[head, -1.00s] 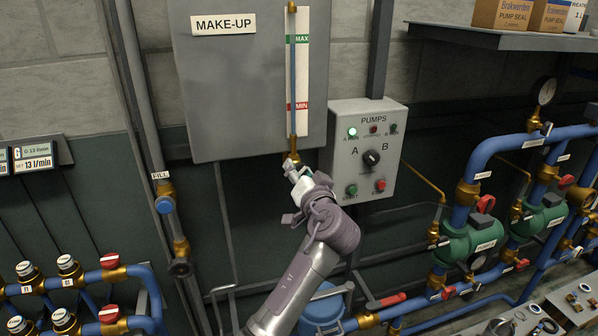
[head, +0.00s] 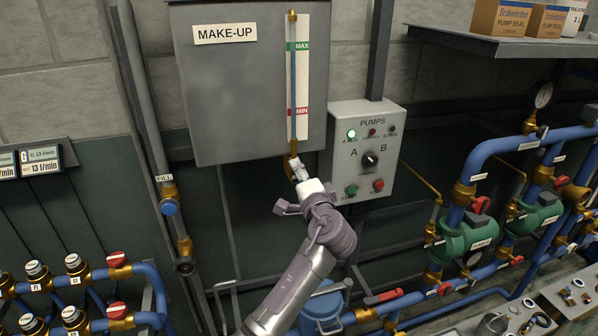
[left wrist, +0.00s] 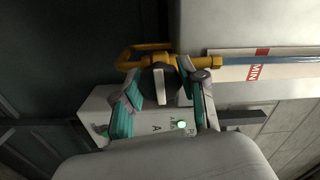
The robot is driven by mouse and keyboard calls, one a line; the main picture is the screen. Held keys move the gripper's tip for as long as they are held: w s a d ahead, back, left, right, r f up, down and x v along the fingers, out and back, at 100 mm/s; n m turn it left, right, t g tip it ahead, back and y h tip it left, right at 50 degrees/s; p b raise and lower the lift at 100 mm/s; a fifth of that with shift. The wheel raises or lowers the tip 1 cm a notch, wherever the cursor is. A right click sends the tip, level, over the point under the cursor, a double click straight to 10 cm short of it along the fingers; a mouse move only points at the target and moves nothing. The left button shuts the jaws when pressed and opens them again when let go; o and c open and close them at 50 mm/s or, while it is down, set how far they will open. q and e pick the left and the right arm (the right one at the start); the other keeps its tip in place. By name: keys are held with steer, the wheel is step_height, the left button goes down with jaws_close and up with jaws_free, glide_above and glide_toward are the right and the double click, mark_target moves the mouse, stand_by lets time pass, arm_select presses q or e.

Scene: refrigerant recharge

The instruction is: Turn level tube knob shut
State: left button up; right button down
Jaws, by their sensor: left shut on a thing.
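The level tube (head: 292,95) runs up the right side of the make-up tank, beside a strip marked MAX and MIN. Its brass bottom fitting (head: 293,148) is at the tank's lower edge. My left gripper (head: 294,172) is at this fitting. In the left wrist view the dark round level tube knob (left wrist: 158,80), with a pale bar across it, sits between the two fingers of my left gripper (left wrist: 166,84). The gripper is shut on the knob. In the head view the gripper hides the knob. My right gripper is not in view.
The grey make-up tank (head: 245,85) is just above the gripper. The pumps panel (head: 363,180), with a selector and lit green lamp, stands close on the right. Blue pipes with green pumps (head: 465,240) are farther right. A fill pipe valve (head: 168,207) is at left.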

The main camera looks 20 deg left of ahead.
arm_select(q)
steer(key=shift+r+m, duration=0.2)
steer(key=shift+m, duration=0.1)
steer(key=o, duration=0.8)
steer(key=shift+c, duration=0.2)
steer(key=o, duration=0.4)
steer(key=shift+w+f, duration=0.15)
steer(key=shift+s+d, duration=0.15)
steer(key=shift+s, duration=0.1)
steer(key=v, duration=0.7)
steer(key=shift+f, duration=0.1)
